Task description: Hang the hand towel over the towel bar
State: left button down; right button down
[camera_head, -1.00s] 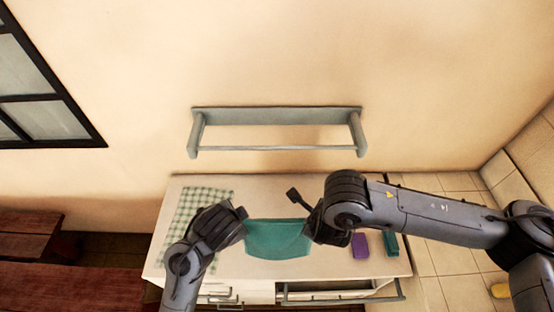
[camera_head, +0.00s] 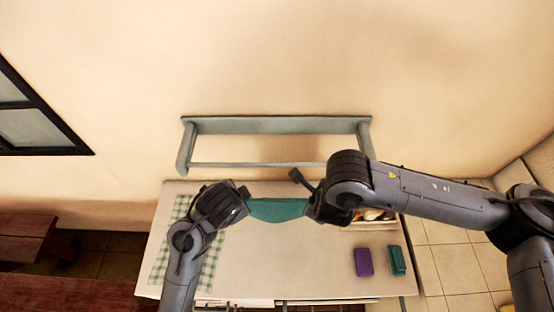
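The teal hand towel (camera_head: 277,210) is stretched between my two grippers, above the back part of the counter. My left gripper (camera_head: 243,200) is shut on its left end. My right gripper (camera_head: 312,206) is at its right end and appears shut on it, though the fingertips are largely hidden. The towel bar (camera_head: 255,164) is a thin grey-green rail under a shelf on the wall. It lies just beyond and above the towel in the picture, and the towel is apart from it. My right arm covers the bar's right end.
The white counter (camera_head: 290,262) is mostly clear. A checked green cloth (camera_head: 210,262) lies at its left. A purple block (camera_head: 363,262) and a teal block (camera_head: 397,260) lie at its right. Small items (camera_head: 375,214) show behind my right gripper. Wooden benches (camera_head: 40,235) stand at left.

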pick_arm(q)
jog(key=shift+s, duration=0.1)
dwell(0.8)
grip_release()
dwell(0.9)
